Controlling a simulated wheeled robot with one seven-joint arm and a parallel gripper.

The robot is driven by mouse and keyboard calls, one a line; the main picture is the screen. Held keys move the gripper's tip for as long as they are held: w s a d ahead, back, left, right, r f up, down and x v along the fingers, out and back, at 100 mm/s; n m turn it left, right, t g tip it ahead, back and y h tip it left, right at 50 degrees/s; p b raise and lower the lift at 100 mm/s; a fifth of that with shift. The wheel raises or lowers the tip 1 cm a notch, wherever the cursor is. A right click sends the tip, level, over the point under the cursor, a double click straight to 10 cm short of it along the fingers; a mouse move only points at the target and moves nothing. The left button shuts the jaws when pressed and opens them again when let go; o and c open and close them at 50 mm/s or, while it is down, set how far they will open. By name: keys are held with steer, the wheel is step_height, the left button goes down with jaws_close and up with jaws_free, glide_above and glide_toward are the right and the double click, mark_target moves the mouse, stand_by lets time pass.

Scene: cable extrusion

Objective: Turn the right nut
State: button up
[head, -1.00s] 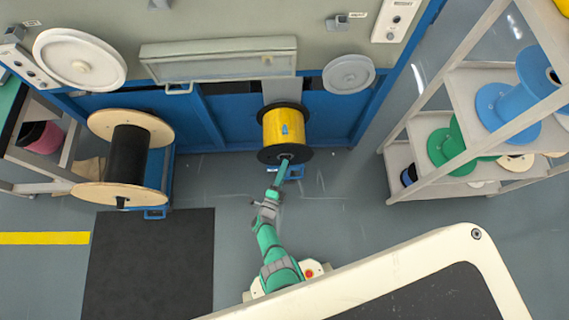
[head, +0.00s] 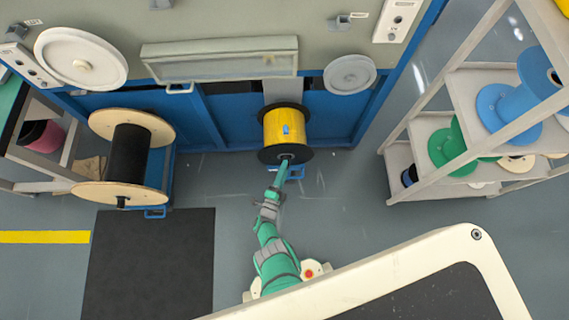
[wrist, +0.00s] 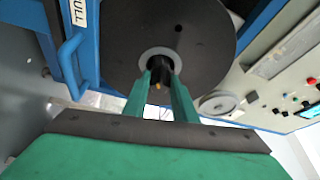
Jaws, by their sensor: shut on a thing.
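The right spool (head: 284,127), wound with yellow cable between black flanges, is mounted at the front of the machine. In the wrist view its dark round flange (wrist: 205,35) has a light grey ring at the centre. The black nut (wrist: 161,65) sits in that ring. My gripper (wrist: 160,77) reaches the hub, its two green fingers on either side of the nut and shut on it. In the head view my gripper (head: 285,164) is at the front flange of the yellow spool, and the nut is too small to make out there.
A wooden spool with black cable (head: 128,150) stands at left. A blue handle (wrist: 70,62) and frame are close beside the flange in the wrist view. A shelf with blue and green spools (head: 470,85) stands at right. The floor around my arm is clear.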

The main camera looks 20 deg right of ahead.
steer(key=o, duration=1)
steer(key=shift+w+d, duration=0.1)
steer(key=shift+o, duration=0.2)
steer(key=v, duration=1)
steer(key=shift+s+a, duration=0.2)
steer(key=shift+s, duration=0.1)
